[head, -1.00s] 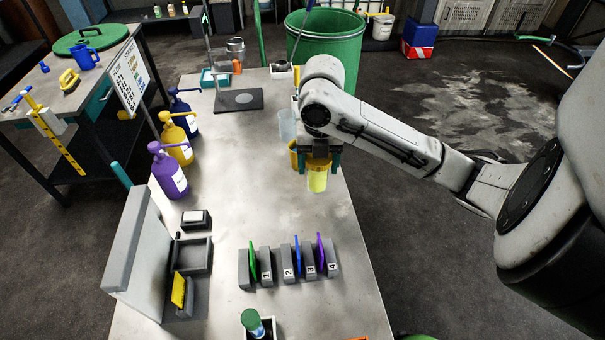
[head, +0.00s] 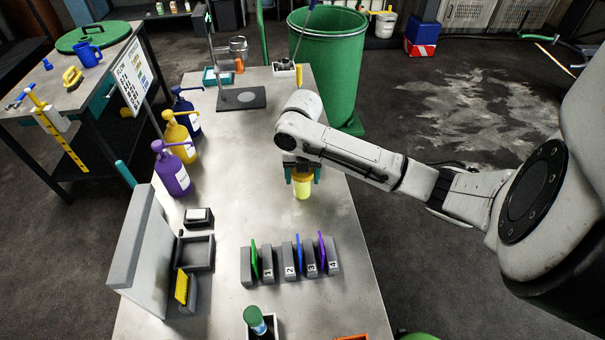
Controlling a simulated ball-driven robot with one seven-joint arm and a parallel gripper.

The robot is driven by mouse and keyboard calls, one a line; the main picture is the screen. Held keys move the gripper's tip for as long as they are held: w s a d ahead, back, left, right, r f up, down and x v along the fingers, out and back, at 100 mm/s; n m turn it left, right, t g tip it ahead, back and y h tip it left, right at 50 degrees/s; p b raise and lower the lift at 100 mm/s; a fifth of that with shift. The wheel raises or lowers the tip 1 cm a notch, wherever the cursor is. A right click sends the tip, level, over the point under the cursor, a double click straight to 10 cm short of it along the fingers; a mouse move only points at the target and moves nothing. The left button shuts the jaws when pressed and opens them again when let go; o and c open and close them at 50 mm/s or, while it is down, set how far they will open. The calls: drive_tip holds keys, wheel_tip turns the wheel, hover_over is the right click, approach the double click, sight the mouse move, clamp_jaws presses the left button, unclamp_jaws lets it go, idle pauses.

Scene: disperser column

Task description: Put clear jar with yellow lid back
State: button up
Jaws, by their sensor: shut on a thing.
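The clear jar with the yellow lid (head: 302,190) is held upright under my gripper (head: 302,176), over the right side of the metal table. Its body looks pale yellow. The dark and teal fingers of my gripper are shut on it from both sides near the lid. I cannot tell whether the jar's base touches the table or is a little above it.
Numbered slots with coloured cards (head: 290,262) stand in front of the jar. Purple (head: 172,172), yellow (head: 181,145) and blue bottles stand along the left edge. A dark plate stand (head: 240,98) is at the back. Table surface left of the jar is bare.

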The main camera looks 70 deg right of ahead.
drive_tip(key=shift+f, duration=0.15)
drive_tip(key=o, duration=1.1)
wheel_tip(320, 180, up, 12)
drive_tip(key=shift+r, duration=0.2)
drive_tip(key=shift+f, duration=0.1)
idle(0.3)
